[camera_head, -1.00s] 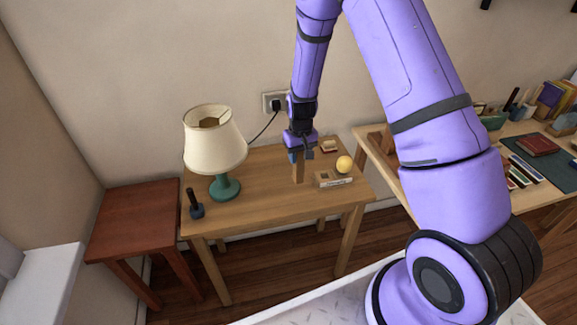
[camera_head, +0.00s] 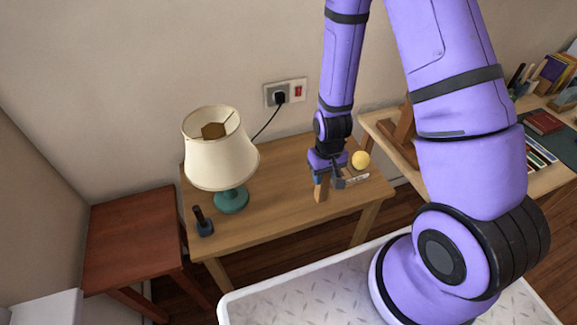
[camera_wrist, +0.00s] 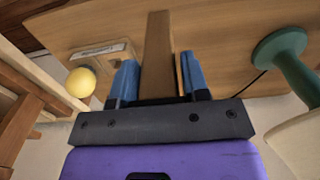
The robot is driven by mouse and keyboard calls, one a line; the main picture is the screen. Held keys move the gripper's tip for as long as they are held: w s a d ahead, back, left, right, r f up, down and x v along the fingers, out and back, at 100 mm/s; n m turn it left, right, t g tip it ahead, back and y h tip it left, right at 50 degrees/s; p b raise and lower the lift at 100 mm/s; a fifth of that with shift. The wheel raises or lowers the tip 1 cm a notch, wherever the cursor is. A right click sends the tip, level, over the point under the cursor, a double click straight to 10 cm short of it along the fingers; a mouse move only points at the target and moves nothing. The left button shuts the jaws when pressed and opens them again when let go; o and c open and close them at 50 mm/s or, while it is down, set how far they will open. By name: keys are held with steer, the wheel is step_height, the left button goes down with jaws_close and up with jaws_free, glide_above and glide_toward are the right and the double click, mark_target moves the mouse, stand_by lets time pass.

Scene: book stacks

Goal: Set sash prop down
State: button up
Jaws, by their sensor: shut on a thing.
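The sash prop is a plain wooden bar (camera_head: 321,188). My gripper (camera_head: 323,177) is shut on it above the right part of the wooden table (camera_head: 270,195). In the head view the bar hangs upright below the fingers; I cannot tell whether its lower end touches the tabletop. In the wrist view the bar (camera_wrist: 158,55) runs between the two blue fingertips of my gripper (camera_wrist: 160,75) and points away from the camera over the tabletop (camera_wrist: 215,40). Its held end is hidden by the gripper.
A lamp with a cream shade (camera_head: 218,150) and a dark-handled tool (camera_head: 203,222) stand on the table's left. A red-brown stool (camera_head: 133,240) stands left. The table's middle is clear.

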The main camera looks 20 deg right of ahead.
steer(key=w+a+f, duration=0.2)
steer(key=w, duration=0.4)
steer(key=w+a+f, duration=0.2)
steer(key=w, duration=0.5)
steer(key=shift+w+f, duration=0.2)
steer(key=shift+f, duration=0.35)
steer(key=o, duration=1)
steer(key=shift+c, duration=0.2)
step_height(320, 180, up, 12)
steer(key=shift+r, duration=0.25)
